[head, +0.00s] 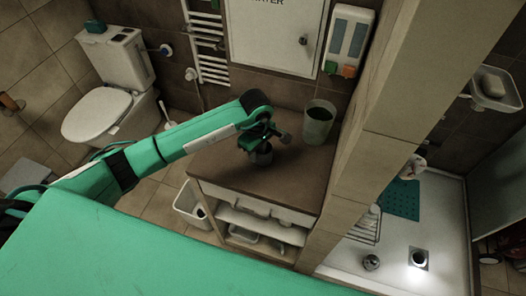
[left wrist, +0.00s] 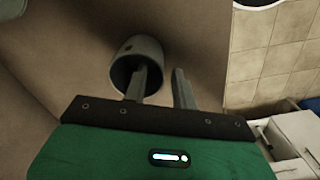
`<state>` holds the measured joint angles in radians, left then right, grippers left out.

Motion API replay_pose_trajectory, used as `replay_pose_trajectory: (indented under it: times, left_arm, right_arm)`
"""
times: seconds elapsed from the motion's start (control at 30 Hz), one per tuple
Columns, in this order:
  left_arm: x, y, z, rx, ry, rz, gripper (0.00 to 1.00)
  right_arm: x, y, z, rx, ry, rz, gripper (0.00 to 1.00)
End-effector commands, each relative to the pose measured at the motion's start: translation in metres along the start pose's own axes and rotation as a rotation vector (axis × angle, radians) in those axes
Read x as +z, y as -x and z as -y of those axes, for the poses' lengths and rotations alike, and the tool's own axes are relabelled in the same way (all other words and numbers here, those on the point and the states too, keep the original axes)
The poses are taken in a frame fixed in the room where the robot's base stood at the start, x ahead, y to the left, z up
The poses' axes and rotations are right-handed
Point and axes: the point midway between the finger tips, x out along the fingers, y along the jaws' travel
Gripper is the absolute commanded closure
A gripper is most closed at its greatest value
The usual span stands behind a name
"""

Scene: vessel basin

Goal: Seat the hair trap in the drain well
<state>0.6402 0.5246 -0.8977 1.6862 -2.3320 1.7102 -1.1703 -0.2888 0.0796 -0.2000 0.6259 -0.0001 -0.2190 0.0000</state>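The drain well (head: 419,258) is a dark round hole in a square plate on the shower floor. My right gripper is not in view.
A grey-green tumbler (head: 318,122) stands on the cabinet top (head: 225,163) near the gripper. A tiled partition (head: 378,130) divides the cabinet from the shower tray (head: 395,240). A small metallic round piece (head: 371,262) and a teal mat (head: 402,199) lie in the tray.

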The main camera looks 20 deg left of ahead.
Motion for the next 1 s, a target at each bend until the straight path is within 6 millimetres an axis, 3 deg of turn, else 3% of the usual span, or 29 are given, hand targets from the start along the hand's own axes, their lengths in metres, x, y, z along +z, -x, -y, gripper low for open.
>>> replay_pose_trajectory:
  times: [0.1,0.3,0.53,0.67,1.0]
  left_arm:
    - [0.001,-0.01,0.004,-0.003,0.002,0.003,0.73]
    - [0.001,-0.032,0.003,0.0,0.001,0.001,0.73]
    - [0.0,-0.034,0.002,0.001,0.001,0.001,0.73]
    - [0.0,-0.034,0.002,0.001,0.001,0.001,0.98]
    - [0.0,-0.033,0.002,0.001,0.001,0.001,1.0]
  right_arm:
    - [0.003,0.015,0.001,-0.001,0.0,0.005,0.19]
    - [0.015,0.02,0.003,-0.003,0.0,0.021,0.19]
    - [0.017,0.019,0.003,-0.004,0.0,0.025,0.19]
    - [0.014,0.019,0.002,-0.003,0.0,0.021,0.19]
    - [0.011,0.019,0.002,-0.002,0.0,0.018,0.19]
